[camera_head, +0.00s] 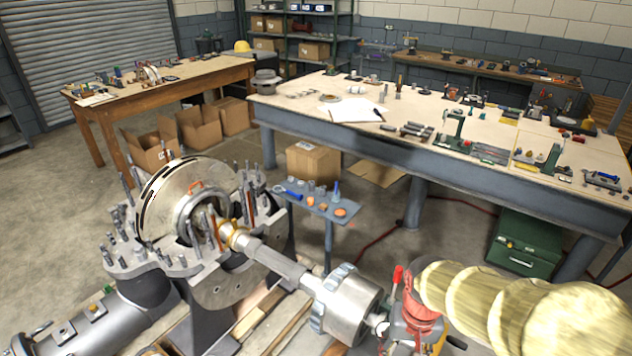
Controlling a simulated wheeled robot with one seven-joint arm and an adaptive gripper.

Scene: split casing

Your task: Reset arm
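The split casing (205,270) stands open at the lower left, with upright studs around its flange. A large round disc-shaped part (185,200) with an orange handle stands upright in it. A shaft (275,262) runs from the casing towards the lower right. It passes a brass-coloured piece (232,235) and ends at a grey coupling (348,303).
A small blue-grey stand (318,205) with tools is behind the shaft. A long workbench (440,160) full of parts spans the right, with a green box (525,243) below. A wooden table (185,82) and cardboard boxes (198,127) are at back left. Floor at far left is clear.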

